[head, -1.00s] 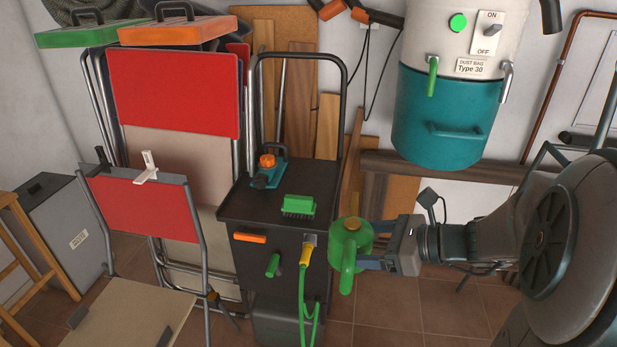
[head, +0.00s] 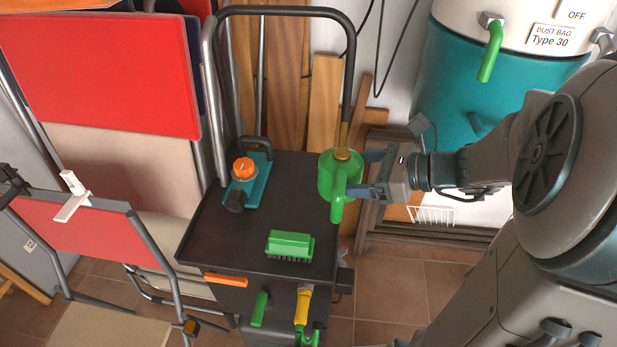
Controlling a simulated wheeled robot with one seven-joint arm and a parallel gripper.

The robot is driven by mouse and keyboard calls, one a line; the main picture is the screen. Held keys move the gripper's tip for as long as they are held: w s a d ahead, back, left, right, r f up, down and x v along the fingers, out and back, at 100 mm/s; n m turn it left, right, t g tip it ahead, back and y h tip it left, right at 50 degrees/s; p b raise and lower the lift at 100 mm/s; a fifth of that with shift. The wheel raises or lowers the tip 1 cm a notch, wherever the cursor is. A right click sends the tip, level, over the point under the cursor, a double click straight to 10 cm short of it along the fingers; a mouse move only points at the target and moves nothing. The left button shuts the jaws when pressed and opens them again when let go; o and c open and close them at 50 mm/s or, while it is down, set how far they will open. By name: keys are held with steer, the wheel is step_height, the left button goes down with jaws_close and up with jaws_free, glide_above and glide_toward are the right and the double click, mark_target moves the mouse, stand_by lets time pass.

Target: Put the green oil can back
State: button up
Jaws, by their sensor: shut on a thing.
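The green oil can (head: 327,178) has a brass-coloured cap and a green handle or spout on its near side. My gripper (head: 366,178) comes from the right and is shut on the can, with its fingers at the can's right side. The can is upright and appears in front of the back right part of the dark cart top (head: 221,222). I cannot tell whether its base touches the cart top or is held above it.
A teal tool with an orange knob (head: 244,167) stands on the cart's left side, and a green brush (head: 290,245) lies near its front edge. The cart's push handle (head: 347,70) rises behind. A teal dust collector (head: 455,75) stands at the back right. The middle of the cart top is clear.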

steer(key=w+a+f, duration=0.1)
steer(key=w+f, duration=0.1)
steer(key=w, duration=0.1)
steer(key=w+a+f, duration=0.2)
steer(key=w, duration=0.2)
steer(key=w+a+f+b, duration=0.1)
steer(key=w+a+f, duration=0.1)
steer(key=w+f, duration=0.1)
steer(key=shift+w, duration=0.25)
steer(key=shift+a+f+b, duration=0.1)
steer(key=shift+f+b, duration=0.25)
steer(key=shift+f, duration=1.6)
steer(key=shift+f, duration=0.1)
steer(key=shift+f, duration=0.15)
steer(key=o, duration=1.2)
steer(key=shift+c, duration=0.2)
steer(key=shift+r, duration=0.2)
